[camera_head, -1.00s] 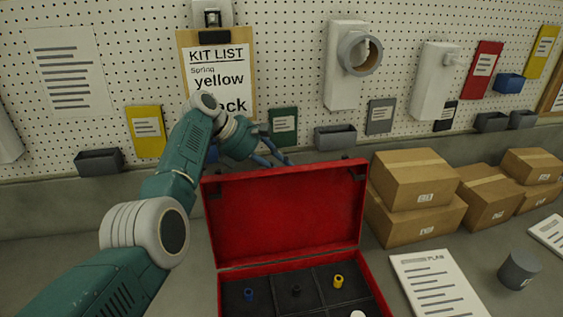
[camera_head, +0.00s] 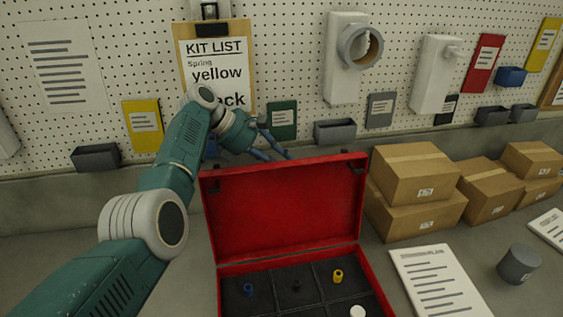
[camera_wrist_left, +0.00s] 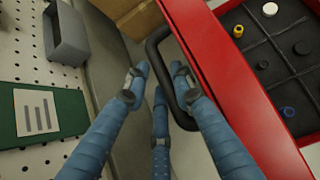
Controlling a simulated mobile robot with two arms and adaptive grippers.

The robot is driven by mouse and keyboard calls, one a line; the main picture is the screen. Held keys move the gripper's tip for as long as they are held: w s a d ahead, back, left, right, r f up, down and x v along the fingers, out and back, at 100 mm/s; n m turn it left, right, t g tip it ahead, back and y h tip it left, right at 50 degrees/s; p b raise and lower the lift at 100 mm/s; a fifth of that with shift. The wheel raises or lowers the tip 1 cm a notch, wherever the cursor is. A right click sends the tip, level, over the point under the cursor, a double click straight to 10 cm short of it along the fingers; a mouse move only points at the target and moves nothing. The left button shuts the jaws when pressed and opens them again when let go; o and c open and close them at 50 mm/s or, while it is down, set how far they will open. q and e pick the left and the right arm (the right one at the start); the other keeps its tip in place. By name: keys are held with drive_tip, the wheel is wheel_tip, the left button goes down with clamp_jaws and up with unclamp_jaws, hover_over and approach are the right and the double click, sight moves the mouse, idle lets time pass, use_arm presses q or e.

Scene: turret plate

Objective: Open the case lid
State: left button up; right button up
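The red case (camera_head: 375,292) stands open on the bench, its lid (camera_head: 285,213) raised and roughly upright on the far side. Its dark divided tray (camera_head: 265,307) holds small blue, black and yellow parts and a white round piece. My left gripper (camera_head: 275,149) is behind the lid's top edge, partly hidden by it. In the left wrist view its blue fingers (camera_wrist_left: 159,78) are spread apart around the black handle (camera_wrist_left: 151,52) beside the red lid edge (camera_wrist_left: 215,60). The right finger overlaps the handle; I cannot tell if it touches. My right gripper is not in view.
Cardboard boxes (camera_head: 415,174) are stacked right of the case. A printed sheet (camera_head: 440,282) and a grey cylinder (camera_head: 519,264) lie right of it. A pegboard (camera_head: 290,60) with bins and a kit list (camera_head: 217,73) rises behind.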

use_arm(q)
drive_tip(key=v, duration=1.2)
drive_tip(key=shift+a, duration=0.1)
